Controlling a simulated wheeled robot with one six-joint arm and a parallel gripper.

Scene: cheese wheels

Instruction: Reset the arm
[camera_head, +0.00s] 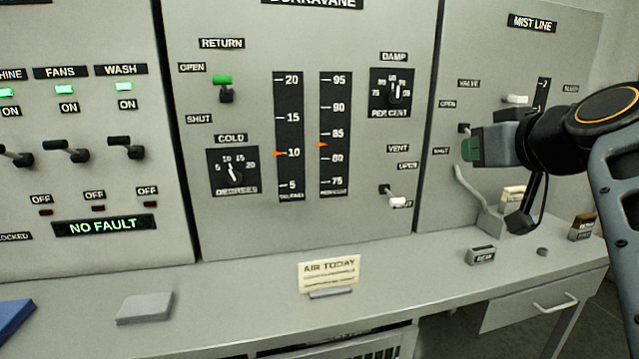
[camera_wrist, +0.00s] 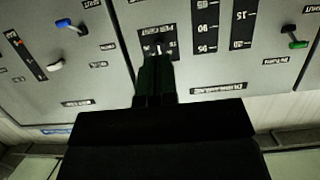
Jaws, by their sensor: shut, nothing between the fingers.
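My arm comes in from the right edge of the head view. My gripper (camera_head: 468,149) is at its end, in front of the right panel, fingers pointing left and shut with nothing between them. In the wrist view, which is upside down, the dark fingers (camera_wrist: 155,62) point at the panels and overlap the lower part of the DAMP dial (camera_wrist: 158,40) in the picture. I cannot tell the exact gap to the panel. In the head view, the gripper partly covers the area around the VALVE lever (camera_head: 463,128).
The middle panel has a green-marked RETURN lever (camera_head: 223,88), a COLD dial (camera_head: 233,172) and a white VENT lever (camera_head: 396,201). The left panel reads NO FAULT (camera_head: 104,226). The desk (camera_head: 230,285) holds an AIR TODAY card (camera_head: 329,273), a grey block (camera_head: 145,307) and small labelled blocks (camera_head: 481,255).

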